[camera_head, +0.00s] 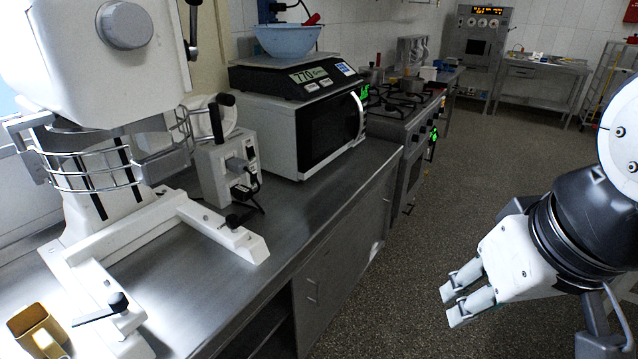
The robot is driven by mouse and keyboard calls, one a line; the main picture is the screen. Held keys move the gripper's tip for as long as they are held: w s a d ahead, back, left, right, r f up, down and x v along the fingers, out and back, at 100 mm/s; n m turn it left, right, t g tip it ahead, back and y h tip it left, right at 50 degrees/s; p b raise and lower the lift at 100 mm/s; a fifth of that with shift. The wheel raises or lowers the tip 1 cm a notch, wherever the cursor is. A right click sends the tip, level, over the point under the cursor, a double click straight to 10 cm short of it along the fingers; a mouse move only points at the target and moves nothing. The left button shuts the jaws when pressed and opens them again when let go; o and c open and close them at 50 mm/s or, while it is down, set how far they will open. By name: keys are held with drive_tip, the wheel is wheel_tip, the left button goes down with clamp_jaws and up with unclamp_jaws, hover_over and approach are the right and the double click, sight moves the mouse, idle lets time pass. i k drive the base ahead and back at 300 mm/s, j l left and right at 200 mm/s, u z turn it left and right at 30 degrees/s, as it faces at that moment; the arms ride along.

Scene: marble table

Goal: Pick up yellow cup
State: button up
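The yellow cup (38,332) is a small, squarish, mustard-coloured vessel with an open top. It stands on the steel counter (215,285) at the bottom left corner of the head view, and its lower part is cut off by the frame edge. My gripper (452,304) is at the right, over the floor and beyond the counter's edge, far from the cup. Its two light grey fingers point left and stand apart, with nothing between them.
A large white mixer (95,185) stands close beside the cup, its base leg (105,300) just right of it. A grey device (228,165), a microwave (300,130) with a scale (295,75) and blue bowl (287,40) stand farther back. Open floor (400,255) lies between counter and gripper.

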sight(44, 338)
drive_tip(key=u, duration=1.65)
drive_tip(key=i+j, duration=0.35)
drive_tip(key=j, duration=0.2)
drive_tip(key=i+j, duration=0.4)
drive_tip(key=j, duration=0.1)
